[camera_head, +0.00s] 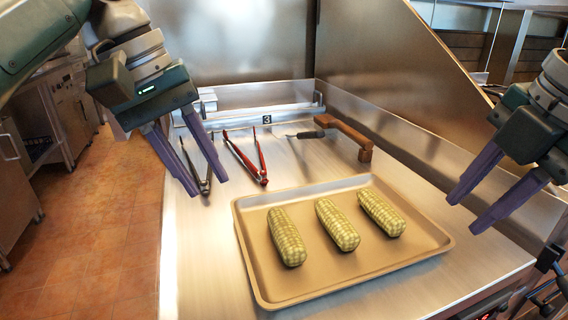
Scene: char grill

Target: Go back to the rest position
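My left gripper (207,186) is in the upper left of the head view, above the steel counter's left edge. Its two purple fingers are apart, and nothing is between them. My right gripper (462,214) is at the right edge, right of the tray. Its purple fingers are also apart with nothing between them. Both hang clear of the tray (262,292). Three corn cobs, a left one (287,237), a middle one (337,225) and a right one (381,212), lie side by side on the tan tray.
Red-handled tongs (248,160) and dark tongs (202,170) lie behind the tray on the steel counter (205,270). A wooden-handled tool (350,137) lies further back. Steel walls (415,75) enclose the back and right. Tiled floor (100,240) is open at left.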

